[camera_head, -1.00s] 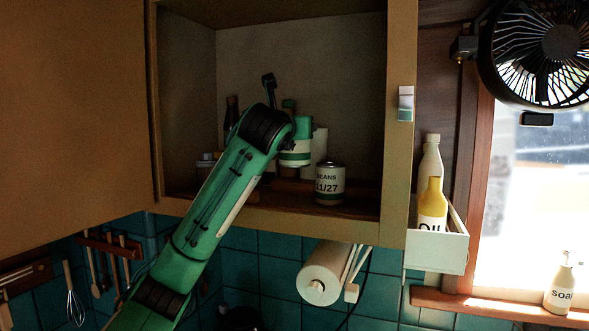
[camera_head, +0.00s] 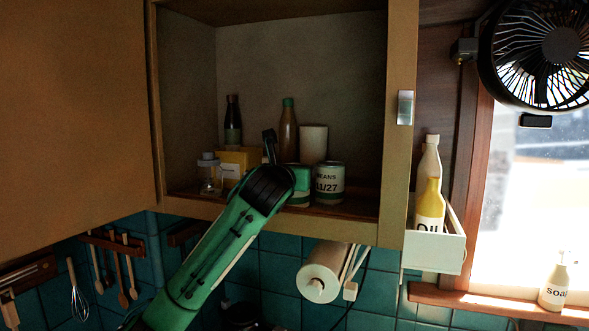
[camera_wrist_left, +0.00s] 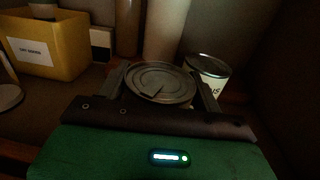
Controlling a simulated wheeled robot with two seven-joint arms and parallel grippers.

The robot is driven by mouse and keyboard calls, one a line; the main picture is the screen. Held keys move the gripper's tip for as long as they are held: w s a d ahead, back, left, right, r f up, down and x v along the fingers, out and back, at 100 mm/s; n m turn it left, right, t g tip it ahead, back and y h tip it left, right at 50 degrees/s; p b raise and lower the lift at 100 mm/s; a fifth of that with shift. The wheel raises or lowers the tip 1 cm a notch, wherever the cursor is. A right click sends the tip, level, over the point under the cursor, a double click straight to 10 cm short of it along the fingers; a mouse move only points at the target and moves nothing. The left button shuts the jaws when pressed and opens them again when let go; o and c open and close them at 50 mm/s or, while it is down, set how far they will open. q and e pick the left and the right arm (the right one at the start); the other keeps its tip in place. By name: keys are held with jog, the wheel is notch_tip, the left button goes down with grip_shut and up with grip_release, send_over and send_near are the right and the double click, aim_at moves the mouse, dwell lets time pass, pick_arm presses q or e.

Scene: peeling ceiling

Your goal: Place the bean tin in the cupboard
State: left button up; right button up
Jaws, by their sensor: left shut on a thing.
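The cupboard (camera_head: 385,140) is open, with its door swung to the left. My left gripper (camera_wrist_left: 160,90) is inside it, its two fingers on either side of a tin; the tin's round metal lid (camera_wrist_left: 162,80) shows in the wrist view. In the head view this held tin (camera_head: 299,187) is green and white, partly hidden by my wrist, its base at about shelf level. I cannot tell whether it touches the shelf. A tin labelled BEANS 11/27 (camera_head: 329,184) stands close to its right and also shows in the wrist view (camera_wrist_left: 207,75). The held tin's label is not readable.
Behind the tins stand a brown bottle (camera_head: 288,135) and a pale cylinder (camera_head: 313,145). To the left are a yellow box (camera_head: 238,163), a dark bottle (camera_head: 233,125) and a glass jar (camera_head: 209,175). Shelf room shows right of the BEANS tin. A paper roll (camera_head: 322,272) hangs below.

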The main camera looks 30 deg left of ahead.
jog(key=shift+w, duration=0.15)
pick_arm(q)
jog(key=shift+f, duration=0.15)
jog(key=o, duration=1.1)
jog(key=shift+o, duration=0.6)
pick_arm(e)
jog(key=shift+a, duration=0.25)
jog(key=shift+a, duration=0.15)
pick_arm(q)
jog(key=b+v, duration=0.4)
jog(key=v, duration=0.8)
pick_arm(e)
jog(key=f, duration=0.4)
jog(key=shift+d+f, duration=0.2)
jog(key=shift+d, duration=0.15)
pick_arm(q)
jog(key=shift+s+d, duration=0.1)
pick_arm(e)
jog(key=shift+a, duration=0.1)
